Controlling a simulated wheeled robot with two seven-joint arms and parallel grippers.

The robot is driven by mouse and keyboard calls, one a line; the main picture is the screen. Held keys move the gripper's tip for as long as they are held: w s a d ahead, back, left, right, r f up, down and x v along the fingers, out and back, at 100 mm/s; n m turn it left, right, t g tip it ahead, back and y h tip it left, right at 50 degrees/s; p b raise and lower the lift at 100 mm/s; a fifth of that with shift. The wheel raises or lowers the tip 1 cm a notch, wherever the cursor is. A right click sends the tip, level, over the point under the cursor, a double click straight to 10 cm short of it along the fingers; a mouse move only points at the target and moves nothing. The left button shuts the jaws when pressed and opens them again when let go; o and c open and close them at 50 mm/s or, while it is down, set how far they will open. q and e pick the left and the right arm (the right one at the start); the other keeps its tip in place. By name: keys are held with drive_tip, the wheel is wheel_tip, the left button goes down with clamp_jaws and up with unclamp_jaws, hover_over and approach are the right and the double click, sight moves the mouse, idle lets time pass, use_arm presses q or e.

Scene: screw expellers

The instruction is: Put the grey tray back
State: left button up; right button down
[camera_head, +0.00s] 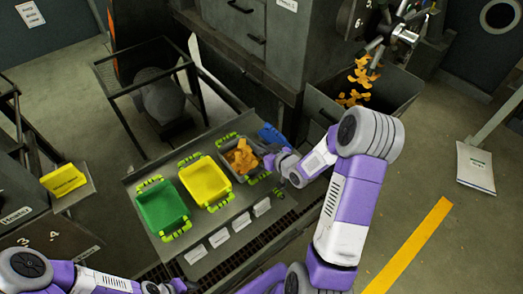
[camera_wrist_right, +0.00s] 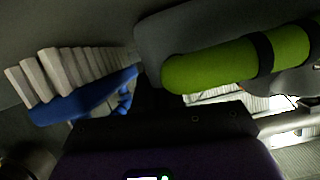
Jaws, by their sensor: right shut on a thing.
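The grey tray (camera_head: 256,172) holds orange-brown pieces (camera_head: 241,157) and is at the right end of a row of trays on a metal shelf. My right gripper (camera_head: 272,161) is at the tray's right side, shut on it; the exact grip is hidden. In the right wrist view, the grey tray wall (camera_wrist_right: 200,30) and a green handle (camera_wrist_right: 215,66) are close in front of the gripper. My left gripper (camera_head: 178,287) is low at the bottom edge, away from the trays; its fingers are too small to judge.
A green tray (camera_head: 163,211) and a yellow tray (camera_head: 206,184) stand left of the grey one. A blue brush (camera_head: 271,135) lies behind it, and also shows in the wrist view (camera_wrist_right: 85,97). Orange pieces lie in a dark bin (camera_head: 394,88) under the machine. White labels line the shelf front.

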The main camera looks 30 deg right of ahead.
drive_tip(key=shift+f, duration=0.1)
drive_tip(key=c, duration=1.7)
unclamp_jaws()
drive_tip(key=shift+f, duration=0.1)
drive_tip(key=o, duration=0.5)
drive_tip(key=shift+c, duration=0.2)
